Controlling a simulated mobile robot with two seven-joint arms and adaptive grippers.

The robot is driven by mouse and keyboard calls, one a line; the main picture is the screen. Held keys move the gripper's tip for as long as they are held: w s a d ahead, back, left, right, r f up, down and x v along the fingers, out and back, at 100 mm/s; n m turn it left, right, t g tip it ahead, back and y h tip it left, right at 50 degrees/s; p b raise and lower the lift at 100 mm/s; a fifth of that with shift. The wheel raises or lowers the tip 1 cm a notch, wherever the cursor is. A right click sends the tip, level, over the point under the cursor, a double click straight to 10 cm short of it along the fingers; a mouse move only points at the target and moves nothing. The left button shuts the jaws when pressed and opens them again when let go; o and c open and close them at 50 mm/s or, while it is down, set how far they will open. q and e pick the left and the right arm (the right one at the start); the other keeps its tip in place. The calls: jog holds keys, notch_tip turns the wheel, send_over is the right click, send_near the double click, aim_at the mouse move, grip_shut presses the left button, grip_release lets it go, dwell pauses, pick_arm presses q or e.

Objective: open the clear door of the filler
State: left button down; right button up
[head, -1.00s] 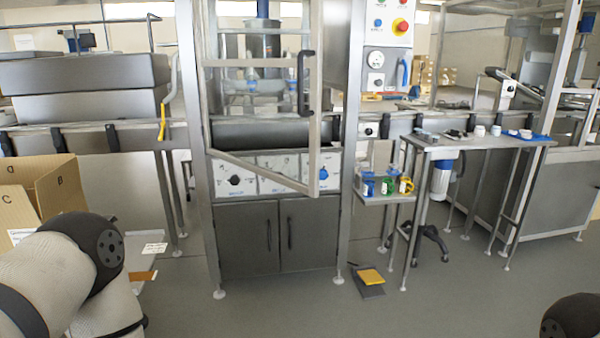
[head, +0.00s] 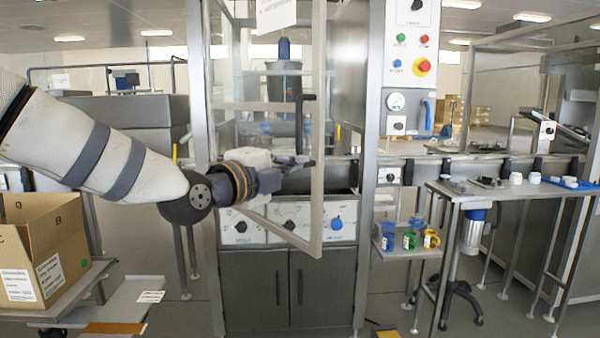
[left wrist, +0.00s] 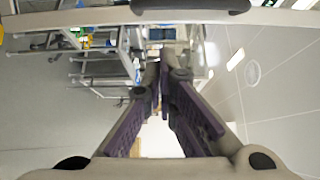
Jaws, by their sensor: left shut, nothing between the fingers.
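The filler's clear door (head: 317,120) has a pale metal frame. It stands ajar, its free edge swung out toward me and its lower bar slanting forward. A black upright handle (head: 299,125) is on its free side. My left gripper (head: 308,163) is shut and empty, close to the handle's lower end; I cannot tell whether it touches. In the left wrist view, the fingers (left wrist: 163,68) meet at the tips, and the door frame (left wrist: 80,18) and black handle (left wrist: 190,6) cross the top. My right gripper is out of view.
The filler's control panel (head: 410,70) stands right of the door. Further right are a small shelf with coloured cups (head: 410,241) and a metal side table (head: 480,190). A cardboard box (head: 45,240) sits at the lower left. The floor before the cabinet is partly clear.

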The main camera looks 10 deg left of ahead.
pick_arm(q)
jog(key=b, duration=0.2)
send_near(316, 161)
jog(key=w+d+r, duration=0.1)
jog(key=w+d, duration=0.2)
jog(key=d, duration=0.2)
jog(key=a, duration=0.1)
jog(key=a+r, duration=0.1)
jog(key=a+p, duration=0.1)
jog(key=shift+s+a+r, duration=0.15)
jog(key=shift+s+a, duration=0.15)
jog(key=shift+s, duration=0.1)
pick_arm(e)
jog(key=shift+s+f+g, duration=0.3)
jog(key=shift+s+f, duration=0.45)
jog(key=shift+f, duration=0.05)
pick_arm(q)
jog(key=shift+a, duration=0.1)
jog(key=shift+s+a, duration=0.25)
jog(key=shift+a, duration=0.05)
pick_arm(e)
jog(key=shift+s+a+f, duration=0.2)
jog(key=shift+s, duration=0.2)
